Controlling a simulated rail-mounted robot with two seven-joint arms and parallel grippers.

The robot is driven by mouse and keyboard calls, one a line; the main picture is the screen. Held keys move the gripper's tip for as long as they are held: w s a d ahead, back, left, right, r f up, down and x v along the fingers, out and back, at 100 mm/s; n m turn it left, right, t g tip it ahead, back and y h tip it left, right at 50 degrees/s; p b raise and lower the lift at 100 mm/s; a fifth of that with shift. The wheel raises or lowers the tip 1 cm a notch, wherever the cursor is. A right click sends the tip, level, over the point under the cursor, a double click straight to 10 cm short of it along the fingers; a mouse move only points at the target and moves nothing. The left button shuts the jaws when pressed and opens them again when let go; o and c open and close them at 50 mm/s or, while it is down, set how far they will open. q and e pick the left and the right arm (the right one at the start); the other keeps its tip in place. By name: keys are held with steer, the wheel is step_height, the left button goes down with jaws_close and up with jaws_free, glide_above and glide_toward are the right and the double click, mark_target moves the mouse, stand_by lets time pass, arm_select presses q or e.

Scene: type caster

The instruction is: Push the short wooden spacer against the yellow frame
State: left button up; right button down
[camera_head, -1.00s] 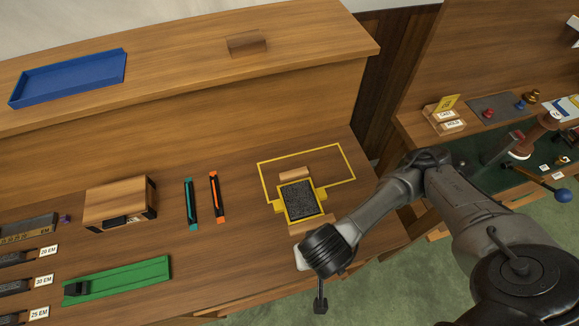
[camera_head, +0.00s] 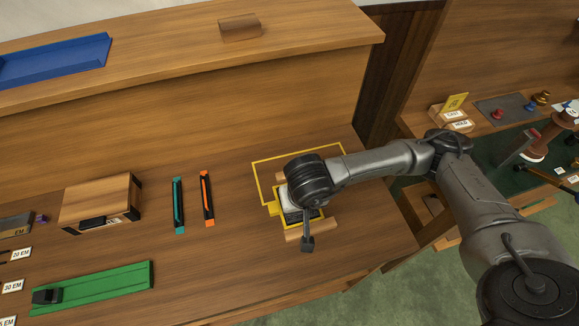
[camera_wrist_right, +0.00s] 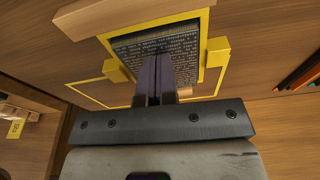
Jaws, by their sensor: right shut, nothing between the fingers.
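The yellow frame (camera_head: 276,209) lies on the bench around a dark block of type (camera_wrist_right: 190,48); it also shows in the right wrist view (camera_wrist_right: 217,52). A longer wooden strip (camera_head: 322,228) lies along its near side, and shows at the top of the right wrist view (camera_wrist_right: 95,15). My left gripper is out of view.
A thin yellow outline (camera_head: 258,180) marks the bench around the frame's far side. A teal bar (camera_head: 178,205), an orange bar (camera_head: 207,197), a wooden box (camera_head: 100,201) and a green tray (camera_head: 95,287) lie left. The bench's right edge is close to my arm.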

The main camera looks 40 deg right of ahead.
steer(key=w+d, duration=0.2)
steer(key=w, duration=0.1)
steer(key=w+d, duration=0.2)
steer(key=w, duration=0.2)
steer(key=w+d, duration=0.2)
steer(key=w, duration=0.1)
steer(key=shift+w, duration=0.4)
steer(key=shift+s+f+b, duration=0.1)
steer(key=shift+f+b, duration=0.3)
steer(key=shift+f, duration=0.25)
steer(key=shift+f+b, duration=0.25)
steer(key=shift+b, duration=0.1)
